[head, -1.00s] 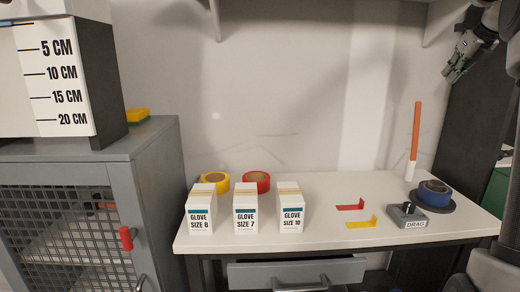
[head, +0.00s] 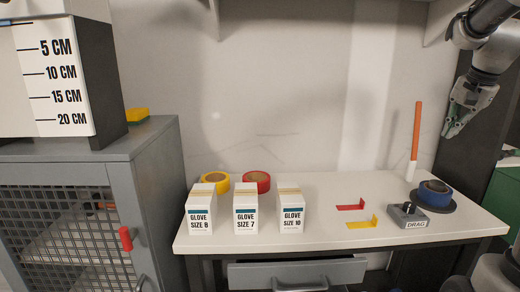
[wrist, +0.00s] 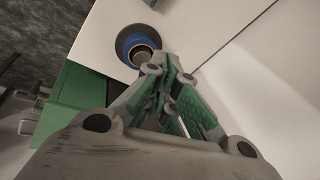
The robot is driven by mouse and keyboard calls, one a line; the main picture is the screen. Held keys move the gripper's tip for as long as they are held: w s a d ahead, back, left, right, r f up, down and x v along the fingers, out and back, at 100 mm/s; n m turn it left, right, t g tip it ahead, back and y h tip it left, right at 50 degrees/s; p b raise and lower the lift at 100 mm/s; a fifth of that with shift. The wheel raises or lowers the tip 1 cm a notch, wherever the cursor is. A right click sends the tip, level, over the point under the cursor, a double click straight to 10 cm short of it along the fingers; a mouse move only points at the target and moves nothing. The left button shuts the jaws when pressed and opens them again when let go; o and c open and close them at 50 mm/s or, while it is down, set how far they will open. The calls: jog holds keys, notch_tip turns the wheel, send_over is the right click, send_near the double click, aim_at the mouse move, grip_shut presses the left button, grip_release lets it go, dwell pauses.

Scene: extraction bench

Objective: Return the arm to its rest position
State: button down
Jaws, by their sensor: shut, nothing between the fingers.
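My gripper (head: 456,124) hangs at the right of the head view, above the right end of the bench and pointing down. It is shut and empty. In the wrist view my gripper (wrist: 165,70) shows its closed fingers with green pads. A blue tape roll on a dark round base (head: 435,192) stands on the bench below the gripper; it also shows in the wrist view (wrist: 137,45), just beyond the fingertips and apart from them.
The white bench (head: 330,190) holds several glove boxes (head: 245,212), yellow tape (head: 215,181), red tape (head: 256,181), a DRAG box (head: 408,215) and an upright orange-and-white stick (head: 415,140). A grey mesh cabinet (head: 100,160) stands left. Open air lies over the bench's middle.

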jog(key=s+a+f+n, duration=0.3)
jog(key=s+a+n, duration=0.3)
jog(key=s, duration=0.5)
jog(key=s+a+f+n, duration=0.4)
jog(key=s+a+n, duration=0.2)
jog(key=s+a, duration=0.4)
jog(key=s, duration=0.2)
jog(key=shift+s, duration=0.3)
jog(key=c, duration=2.2)
grip_release()
jog(key=shift+f, duration=0.1)
